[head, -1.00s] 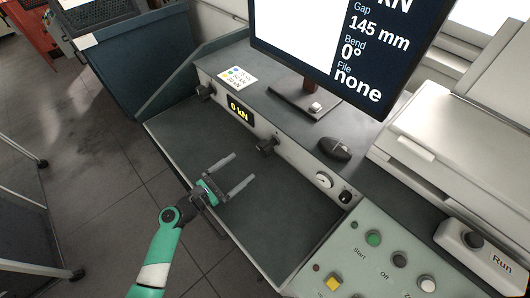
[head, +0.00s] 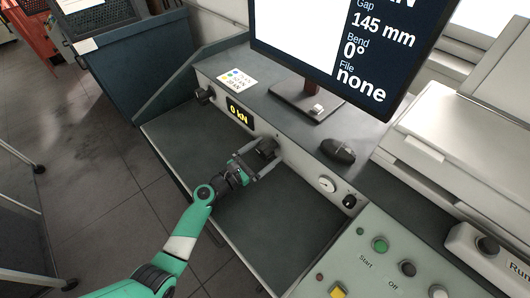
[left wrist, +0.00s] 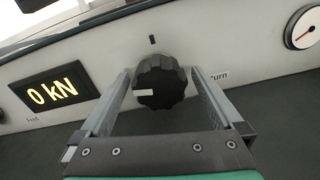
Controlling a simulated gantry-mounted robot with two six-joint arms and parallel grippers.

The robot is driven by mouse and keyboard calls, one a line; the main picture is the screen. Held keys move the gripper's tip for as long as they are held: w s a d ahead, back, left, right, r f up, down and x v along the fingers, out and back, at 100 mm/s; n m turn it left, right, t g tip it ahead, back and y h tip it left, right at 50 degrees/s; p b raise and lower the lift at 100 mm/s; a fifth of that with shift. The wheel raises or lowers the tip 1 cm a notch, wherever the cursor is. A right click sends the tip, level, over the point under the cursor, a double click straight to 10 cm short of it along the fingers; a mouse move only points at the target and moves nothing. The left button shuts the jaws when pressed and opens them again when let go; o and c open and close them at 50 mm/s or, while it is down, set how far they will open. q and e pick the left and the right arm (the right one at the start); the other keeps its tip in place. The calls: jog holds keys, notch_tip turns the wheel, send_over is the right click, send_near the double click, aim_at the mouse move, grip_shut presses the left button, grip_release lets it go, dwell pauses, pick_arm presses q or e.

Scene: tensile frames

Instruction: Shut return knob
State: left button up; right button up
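The return knob (left wrist: 160,82) is a black, ridged knob on the console's front panel, with a white pointer line facing left in the left wrist view. A dark tick mark sits on the panel above it, and part of a label ending in "turn" shows to its right. In the head view the knob (head: 266,147) is just beyond my left gripper (head: 262,163). The gripper is open, its two fingers on either side of the knob, with visible gaps in the left wrist view (left wrist: 160,100). My right gripper is not in view.
A "0 kN" display (head: 238,110) and another black knob (head: 205,95) are left of the return knob. A round gauge (head: 327,184) and a small black knob (head: 349,201) are right. A mouse (head: 338,151) and monitor stand (head: 300,100) are above; the button panel (head: 375,270) is lower right.

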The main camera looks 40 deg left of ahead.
pick_arm(q)
jog(key=c, duration=1.3)
jog(key=shift+m, duration=0.3)
jog(key=m+b, duration=0.1)
jog(key=m, duration=0.2)
jog(key=shift+a, duration=0.1)
jog(key=m+b, duration=0.2)
jog(key=m, duration=0.2)
jog(key=shift+m, duration=0.4)
jog(key=m+b, duration=0.1)
jog(key=m, duration=0.3)
jog(key=shift+b, duration=0.3)
jog(key=shift+r+m+b, duration=0.1)
jog(key=shift+m+b, duration=0.45)
jog(key=shift+m, duration=1.15)
jog(key=o, duration=1.3)
